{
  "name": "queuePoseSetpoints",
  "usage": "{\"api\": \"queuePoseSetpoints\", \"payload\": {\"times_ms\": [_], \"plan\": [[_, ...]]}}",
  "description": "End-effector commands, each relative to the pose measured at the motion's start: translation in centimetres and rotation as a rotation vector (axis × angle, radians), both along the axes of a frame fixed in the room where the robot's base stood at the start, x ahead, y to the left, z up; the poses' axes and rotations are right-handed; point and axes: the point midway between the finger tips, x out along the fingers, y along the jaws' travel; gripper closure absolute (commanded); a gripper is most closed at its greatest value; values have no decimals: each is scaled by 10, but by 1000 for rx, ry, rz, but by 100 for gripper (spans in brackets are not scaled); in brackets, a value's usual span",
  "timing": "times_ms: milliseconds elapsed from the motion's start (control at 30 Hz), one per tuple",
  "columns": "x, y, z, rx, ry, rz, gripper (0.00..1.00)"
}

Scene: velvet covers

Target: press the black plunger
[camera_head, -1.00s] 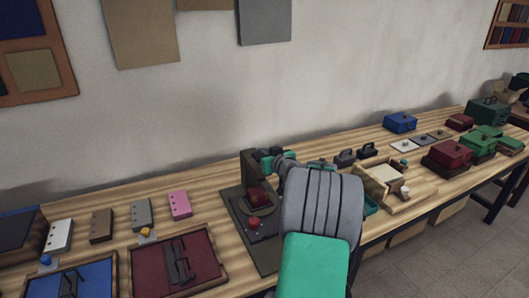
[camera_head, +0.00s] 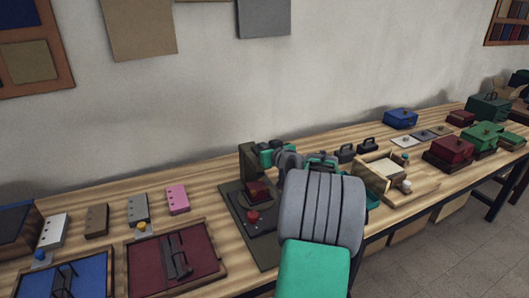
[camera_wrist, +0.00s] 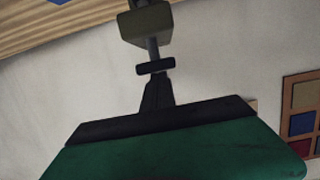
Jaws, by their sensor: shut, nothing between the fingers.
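The black plunger (camera_wrist: 155,66) shows in the wrist view as a dark crossbar on a thin shaft that enters an olive block (camera_wrist: 145,22). My gripper (camera_wrist: 157,84) is shut and empty, with its black fingertips in line with the crossbar and very close to it. I cannot tell whether they touch. In the head view, the press stand (camera_head: 248,164) rises from a dark base plate (camera_head: 266,252), with a maroon block (camera_head: 258,189) and a red knob (camera_head: 252,216). There my arm hides part of the stand, and the plunger and fingertips cannot be made out.
A maroon tray (camera_head: 203,254) and a blue tray (camera_head: 87,277) lie left of the press. A pink block (camera_head: 178,199) stands behind them. A wooden fixture (camera_head: 388,174) stands to the right, with coloured boxes beyond. The wall is close behind the bench.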

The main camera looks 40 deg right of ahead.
Motion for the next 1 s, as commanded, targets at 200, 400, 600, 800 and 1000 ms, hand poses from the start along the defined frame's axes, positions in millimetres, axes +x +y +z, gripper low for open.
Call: {"api": "queuePoseSetpoints", "payload": {"times_ms": [200, 400, 600, 800, 1000], "plan": [[-41, 11, 23, -7, -8, -3, 100], [-78, 23, 35, -8, -9, -1, 100], [-92, 27, 40, -8, -10, 0, 100], [-92, 27, 41, -9, -10, 1, 100], [-92, 27, 41, -9, -10, 1, 100]]}}
